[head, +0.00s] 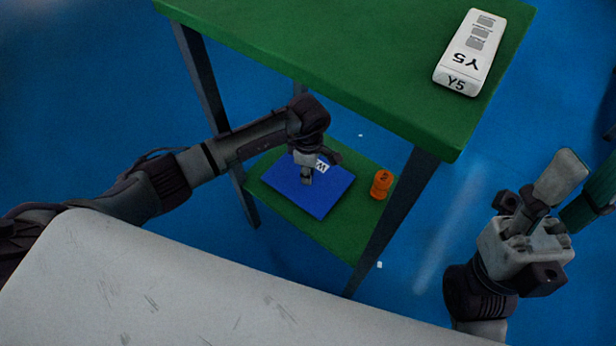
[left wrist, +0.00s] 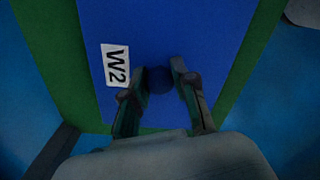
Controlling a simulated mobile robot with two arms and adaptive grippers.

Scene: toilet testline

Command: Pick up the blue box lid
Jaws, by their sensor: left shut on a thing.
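The blue box lid (head: 312,199) lies on the lower green shelf of the table, with a white label reading W2. In the left wrist view the lid (left wrist: 205,30) fills the middle, and a dark round knob (left wrist: 158,80) stands up from it. My left gripper (head: 307,180) reaches down to the lid from above. In the left wrist view its fingers (left wrist: 160,85) are on both sides of the knob, shut on it. My right gripper (head: 558,180) is at the right of the head view, away from the lid; its finger opening is not clear.
An orange cylinder (head: 381,184) stands on the lower shelf (head: 345,240), right of the lid. A white box marked Y5 (head: 471,52) lies on the green table top (head: 330,50) above. The table legs (head: 395,220) flank the shelf. Blue floor surrounds the table.

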